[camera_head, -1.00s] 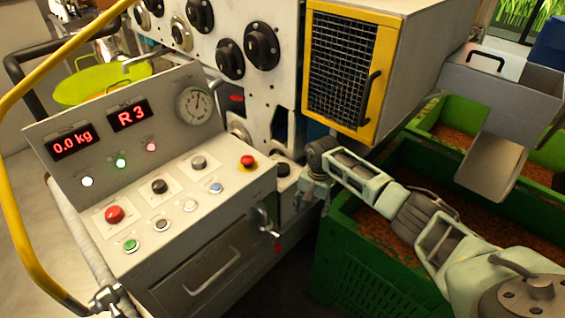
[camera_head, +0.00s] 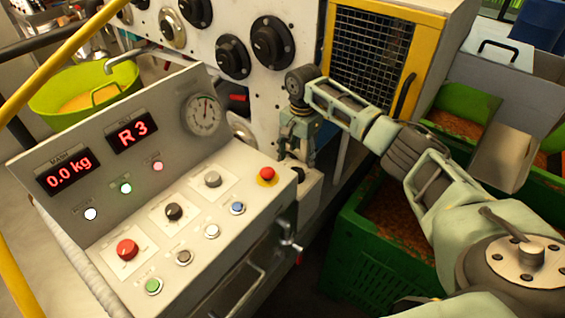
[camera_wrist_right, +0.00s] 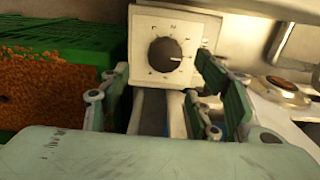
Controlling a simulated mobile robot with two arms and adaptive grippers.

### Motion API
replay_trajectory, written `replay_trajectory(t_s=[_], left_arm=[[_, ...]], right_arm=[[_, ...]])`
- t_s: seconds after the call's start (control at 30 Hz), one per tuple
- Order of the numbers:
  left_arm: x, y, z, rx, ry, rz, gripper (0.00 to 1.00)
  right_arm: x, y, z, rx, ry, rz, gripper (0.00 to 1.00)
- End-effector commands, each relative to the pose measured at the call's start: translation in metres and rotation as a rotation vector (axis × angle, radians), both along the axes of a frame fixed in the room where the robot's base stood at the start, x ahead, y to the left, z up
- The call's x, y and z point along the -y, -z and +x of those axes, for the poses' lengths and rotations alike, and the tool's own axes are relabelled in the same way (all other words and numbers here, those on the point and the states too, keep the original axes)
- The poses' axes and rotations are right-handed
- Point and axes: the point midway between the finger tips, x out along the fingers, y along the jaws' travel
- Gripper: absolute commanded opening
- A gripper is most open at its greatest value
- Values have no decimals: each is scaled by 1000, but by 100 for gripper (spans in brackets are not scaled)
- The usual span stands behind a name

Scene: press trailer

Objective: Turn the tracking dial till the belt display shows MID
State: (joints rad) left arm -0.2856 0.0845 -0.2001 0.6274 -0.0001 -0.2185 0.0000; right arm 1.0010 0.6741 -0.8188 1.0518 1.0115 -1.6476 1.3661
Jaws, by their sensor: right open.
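The belt display (camera_head: 132,136) on the sloped console shows R 3 in red. In the right wrist view, a round black dial (camera_wrist_right: 165,54) with a pale pointer line sits on a white, marked plate on a small box. The pointer faces right in that view. My right gripper (camera_head: 298,161) is over that box beside the console in the head view, hiding most of the dial. In the wrist view its open fingers (camera_wrist_right: 164,72) stand either side in front of the dial, with nothing between them. Contact cannot be told. My left gripper is not in view.
The console's red mushroom button (camera_head: 267,174) is close left of my right gripper. A yellow-framed mesh guard (camera_head: 410,68) stands behind my right arm. Green crates (camera_head: 345,240) of brown pulp stand at the right.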

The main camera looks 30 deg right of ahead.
Motion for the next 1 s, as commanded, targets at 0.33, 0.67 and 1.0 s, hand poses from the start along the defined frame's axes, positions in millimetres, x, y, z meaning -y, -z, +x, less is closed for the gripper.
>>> replay_trajectory(t_s=[0.33, 0.67, 1.0], left_arm=[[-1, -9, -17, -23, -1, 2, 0], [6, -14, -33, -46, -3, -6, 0], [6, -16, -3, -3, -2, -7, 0]], right_arm=[[0, 32, -1, -4, 1, -1, 57], [0, 74, 0, -1, 0, 0, 57], [0, 79, 0, 0, 0, -1, 55]])
